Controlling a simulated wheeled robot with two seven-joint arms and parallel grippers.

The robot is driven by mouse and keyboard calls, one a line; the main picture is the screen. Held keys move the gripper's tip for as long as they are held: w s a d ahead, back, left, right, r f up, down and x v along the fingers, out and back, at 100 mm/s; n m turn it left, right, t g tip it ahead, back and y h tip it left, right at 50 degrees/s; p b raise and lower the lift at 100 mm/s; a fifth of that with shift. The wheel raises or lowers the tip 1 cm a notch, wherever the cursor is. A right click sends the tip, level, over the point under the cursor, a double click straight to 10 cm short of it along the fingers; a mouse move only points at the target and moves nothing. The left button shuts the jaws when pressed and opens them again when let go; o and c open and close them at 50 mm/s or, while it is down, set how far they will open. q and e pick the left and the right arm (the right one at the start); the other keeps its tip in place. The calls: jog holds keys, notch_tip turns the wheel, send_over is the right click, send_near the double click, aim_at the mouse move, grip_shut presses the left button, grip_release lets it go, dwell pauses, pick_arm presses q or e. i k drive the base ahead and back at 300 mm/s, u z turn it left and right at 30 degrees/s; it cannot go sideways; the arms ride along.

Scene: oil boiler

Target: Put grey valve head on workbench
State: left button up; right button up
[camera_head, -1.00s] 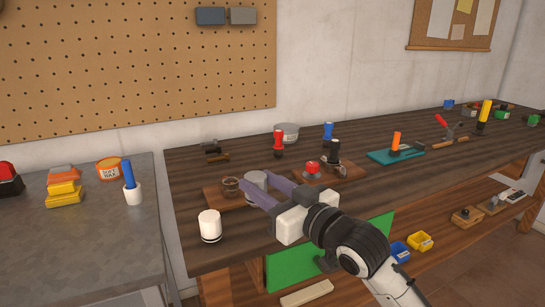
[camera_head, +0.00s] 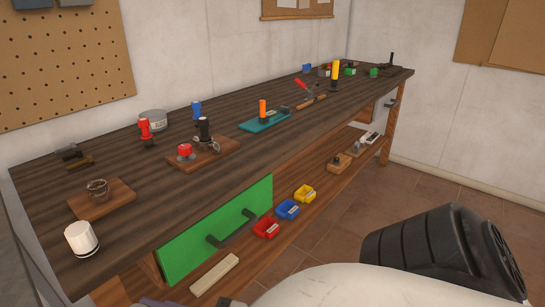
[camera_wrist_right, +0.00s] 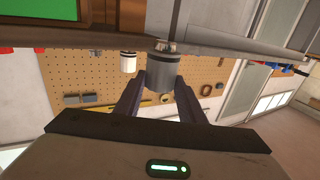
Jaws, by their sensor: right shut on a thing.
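The grey valve head (camera_wrist_right: 162,72), a grey cylinder with a darker metal end, sits between the fingers of my right gripper (camera_wrist_right: 160,88) in the right wrist view. The gripper is shut on it. The head view does not show the valve head; only part of my right arm fills its lower right. The workbench (camera_head: 120,175) is a long dark wooden bench in the head view. My left gripper is not in view.
A white capped cylinder (camera_head: 80,239) stands at the bench's near left corner. A second board (camera_head: 225,148) carries red and black tools. Bare bench top lies between the two boards.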

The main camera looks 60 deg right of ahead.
aim_at(179, 196)
jog(key=z, duration=3.5)
jog(key=k, duration=2.2)
jog(key=u, duration=1.65)
jog(key=i, duration=1)
